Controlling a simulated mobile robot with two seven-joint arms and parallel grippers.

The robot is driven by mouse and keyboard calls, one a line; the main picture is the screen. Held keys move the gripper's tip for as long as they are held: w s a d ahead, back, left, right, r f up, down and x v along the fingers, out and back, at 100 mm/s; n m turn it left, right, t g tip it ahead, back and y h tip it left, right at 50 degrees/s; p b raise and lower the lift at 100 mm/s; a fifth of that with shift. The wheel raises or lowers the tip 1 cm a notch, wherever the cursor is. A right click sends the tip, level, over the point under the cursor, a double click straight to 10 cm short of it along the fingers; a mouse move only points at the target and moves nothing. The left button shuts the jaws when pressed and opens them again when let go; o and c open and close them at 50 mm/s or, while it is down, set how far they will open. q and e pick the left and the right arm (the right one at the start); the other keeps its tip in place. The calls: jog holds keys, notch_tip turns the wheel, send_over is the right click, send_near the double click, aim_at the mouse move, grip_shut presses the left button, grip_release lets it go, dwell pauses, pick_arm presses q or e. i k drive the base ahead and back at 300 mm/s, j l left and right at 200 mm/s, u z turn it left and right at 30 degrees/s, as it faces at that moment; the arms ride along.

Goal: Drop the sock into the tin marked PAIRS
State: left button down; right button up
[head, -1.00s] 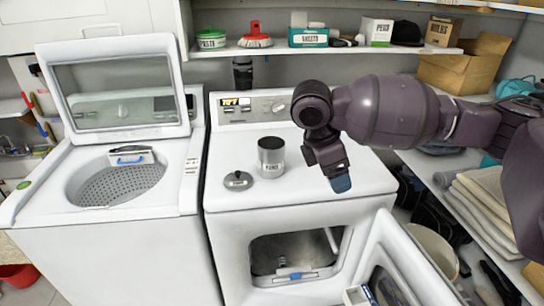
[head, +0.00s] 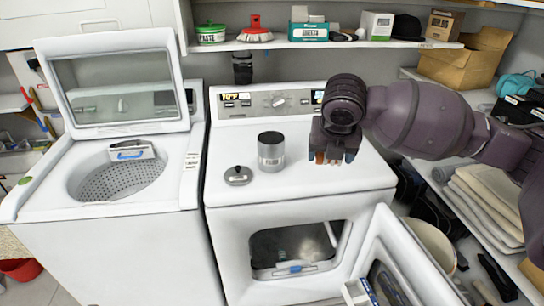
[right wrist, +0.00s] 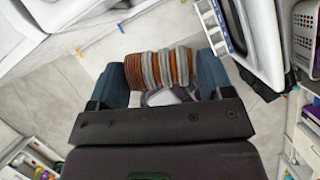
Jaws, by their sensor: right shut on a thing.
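A grey metal tin (head: 271,158) stands upright on the white dryer top, with a pale label too small to read surely. Its top looks dark and open. A grey knobbed lid (head: 238,176) lies to its left. My right gripper (head: 332,157) is above the dryer top, to the right of the tin and apart from it. It is shut on a rolled sock with brown-orange and grey stripes (right wrist: 165,68), held between the blue fingertips in the right wrist view (right wrist: 162,82). In the head view the sock is a small brownish patch. My left gripper is not in view.
The dryer's door (head: 385,262) hangs open at its front right. A washer (head: 120,225) with raised lid stands left. A shelf (head: 375,44) with boxes and brushes runs behind; shelving with folded towels (head: 487,205) is right. The dryer top's front is clear.

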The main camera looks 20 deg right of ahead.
aim_at(267, 158)
jog(key=i, duration=1)
